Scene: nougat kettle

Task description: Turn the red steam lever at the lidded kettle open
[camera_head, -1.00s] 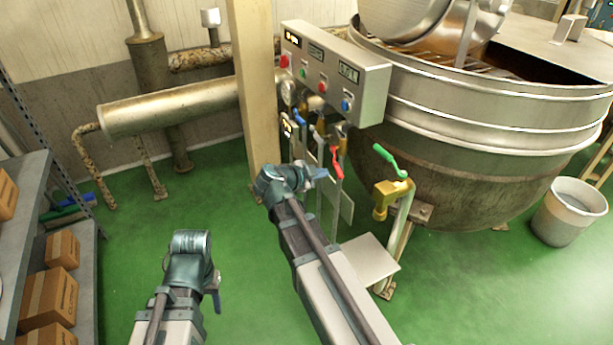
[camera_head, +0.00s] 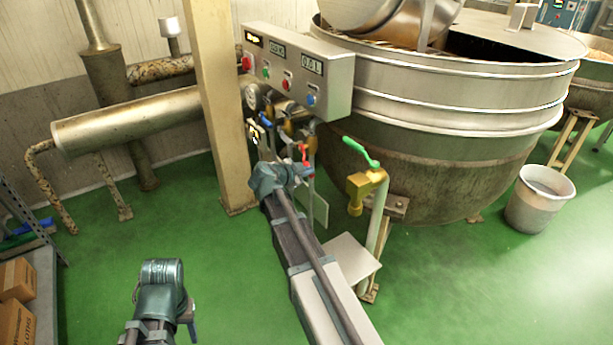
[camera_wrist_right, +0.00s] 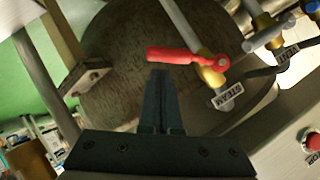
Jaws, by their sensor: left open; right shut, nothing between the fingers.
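The red steam lever (camera_head: 304,152) stands on the pipework below the control box, left of the lidded kettle (camera_head: 430,130). In the right wrist view the red lever (camera_wrist_right: 185,57) lies roughly crosswise, its free end to the left, on a brass valve (camera_wrist_right: 212,75) with a STEAM tag (camera_wrist_right: 228,97). My right gripper (camera_head: 304,172) is shut and empty. Its tips (camera_wrist_right: 160,74) are just short of the lever's free part in that view; I cannot tell whether they touch. My left gripper (camera_head: 191,318) is low at the left, open, away from the kettle, mostly hidden by its wrist.
A green lever (camera_head: 360,150) on a brass outlet stands to the right. The control box (camera_head: 300,70) overhangs the valves, and a beige post (camera_head: 215,110) rises at their left. A bucket (camera_head: 538,200) stands right.

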